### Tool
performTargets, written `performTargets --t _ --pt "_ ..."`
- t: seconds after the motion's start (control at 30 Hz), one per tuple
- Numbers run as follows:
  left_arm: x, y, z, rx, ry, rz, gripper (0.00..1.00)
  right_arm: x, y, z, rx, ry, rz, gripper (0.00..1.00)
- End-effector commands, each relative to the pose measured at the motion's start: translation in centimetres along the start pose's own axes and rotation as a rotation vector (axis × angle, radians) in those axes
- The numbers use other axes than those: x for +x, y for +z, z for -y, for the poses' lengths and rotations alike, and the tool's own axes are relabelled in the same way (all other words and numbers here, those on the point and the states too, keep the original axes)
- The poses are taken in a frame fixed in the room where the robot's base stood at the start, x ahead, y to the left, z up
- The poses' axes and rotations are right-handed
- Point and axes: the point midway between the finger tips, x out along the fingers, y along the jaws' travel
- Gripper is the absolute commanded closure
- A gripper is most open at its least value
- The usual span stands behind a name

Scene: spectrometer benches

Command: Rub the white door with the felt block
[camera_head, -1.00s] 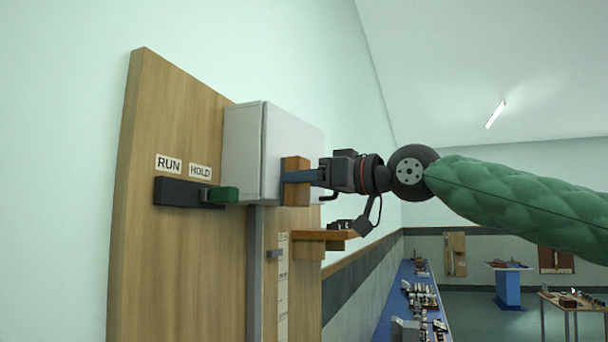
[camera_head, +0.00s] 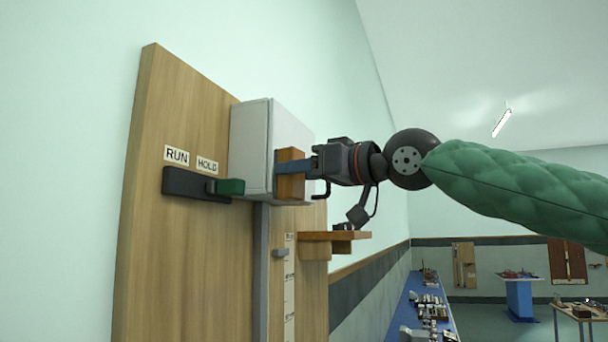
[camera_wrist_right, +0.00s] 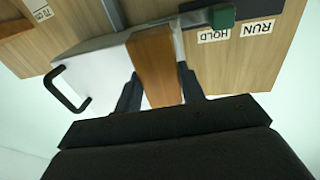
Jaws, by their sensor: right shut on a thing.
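The white door (camera_head: 293,132) is the front of a white box on a wooden wall panel. It also shows in the wrist view (camera_wrist_right: 95,76), with a black handle (camera_wrist_right: 68,90). My right gripper (camera_head: 291,168) is shut on the felt block (camera_head: 290,186), an orange-brown wooden block. The block lies at the door's face, near the edge on the RUN/HOLD side, and seems to touch it. In the wrist view, the block (camera_wrist_right: 155,66) sits between both fingers. Its side towards the door is hidden. My left gripper is not in view.
A dark slide bar with a green end (camera_head: 230,187) sits below RUN and HOLD labels, close to the box. A small wooden shelf (camera_head: 335,236) juts out below the door. A blue bench with several items (camera_head: 425,310) runs along the wall behind.

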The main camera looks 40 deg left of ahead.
Motion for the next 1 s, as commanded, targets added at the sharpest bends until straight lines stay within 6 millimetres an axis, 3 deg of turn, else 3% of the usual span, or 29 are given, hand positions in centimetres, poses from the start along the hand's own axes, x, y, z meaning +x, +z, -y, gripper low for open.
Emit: performTargets --t 0.17,1.0 --pt "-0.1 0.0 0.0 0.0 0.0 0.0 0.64 -0.1 0.0 0.3 0.0 -0.005 -0.001 0.97" --pt "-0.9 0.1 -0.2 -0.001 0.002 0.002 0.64 -6.0 -0.2 0.1 0.0 -0.002 -0.001 0.97"
